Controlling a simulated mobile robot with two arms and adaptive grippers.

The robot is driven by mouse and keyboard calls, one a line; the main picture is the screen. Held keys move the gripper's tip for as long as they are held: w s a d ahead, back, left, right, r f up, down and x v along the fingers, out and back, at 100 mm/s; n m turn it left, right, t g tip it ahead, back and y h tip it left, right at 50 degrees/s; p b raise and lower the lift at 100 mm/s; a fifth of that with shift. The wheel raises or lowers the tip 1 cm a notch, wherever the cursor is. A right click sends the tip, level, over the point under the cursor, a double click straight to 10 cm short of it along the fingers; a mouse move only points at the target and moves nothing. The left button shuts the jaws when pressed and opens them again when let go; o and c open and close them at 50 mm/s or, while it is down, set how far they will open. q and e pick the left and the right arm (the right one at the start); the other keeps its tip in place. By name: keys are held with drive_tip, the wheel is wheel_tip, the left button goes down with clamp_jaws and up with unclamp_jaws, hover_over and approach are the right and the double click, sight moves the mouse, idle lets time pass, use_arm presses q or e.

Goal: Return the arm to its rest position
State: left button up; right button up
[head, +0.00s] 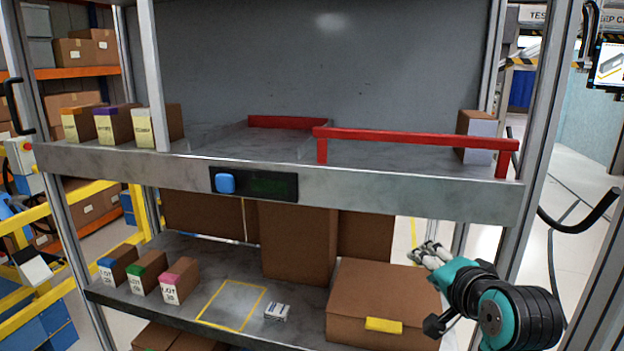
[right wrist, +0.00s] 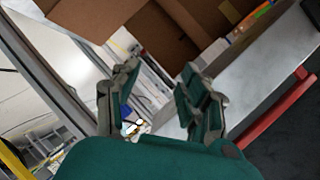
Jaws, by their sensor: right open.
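My right gripper (head: 428,252) shows at the lower right of the head view, with its teal and black arm coming in from the right. It is in front of the rack's right side, near the right end of the lower shelf and above the closed brown box there. In the right wrist view the gripper (right wrist: 160,100) has its two fingers spread, with nothing between them. My left gripper is not in view.
The closed brown box (head: 375,301) with a yellow tab sits below the right gripper. The upper shelf (head: 400,185) has a red rail (head: 420,138) above its right half. A metal post (head: 545,150) stands at the right. A small white box (head: 277,312) lies beside a yellow outlined square.

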drive_tip(key=s+f+n+g, duration=0.25)
drive_tip(key=s+f, duration=0.25)
drive_tip(key=f, duration=0.5)
drive_tip(key=s+f+n+g, duration=0.25)
drive_tip(key=s+f, duration=0.25)
drive_tip(key=f, duration=0.4)
drive_tip(key=s+f+n+g, duration=0.3)
drive_tip(key=s+f+n, duration=0.2)
drive_tip(key=s+f, duration=0.45)
drive_tip(key=s+f+n+g, duration=0.2)
drive_tip(key=s+f+n, duration=0.3)
drive_tip(key=s, duration=0.7)
wheel_tip(320, 180, down, 34)
drive_tip(key=a+g+b, duration=0.1)
drive_tip(key=g+b, duration=0.1)
drive_tip(key=b, duration=0.6)
drive_tip(key=s+d+f+b, duration=0.1)
drive_tip(key=s+f+b, duration=0.2)
drive_tip(key=s+f, duration=0.5)
drive_tip(key=s+d+f+h+b, duration=0.1)
drive_tip(key=s+d+f+b, duration=0.1)
drive_tip(key=s+f, duration=0.7)
wheel_tip(320, 180, down, 6)
drive_tip(key=shift+s+f+m+g+b, duration=0.15)
drive_tip(key=shift+m+g+b, duration=0.2)
drive_tip(key=shift+b, duration=0.45)
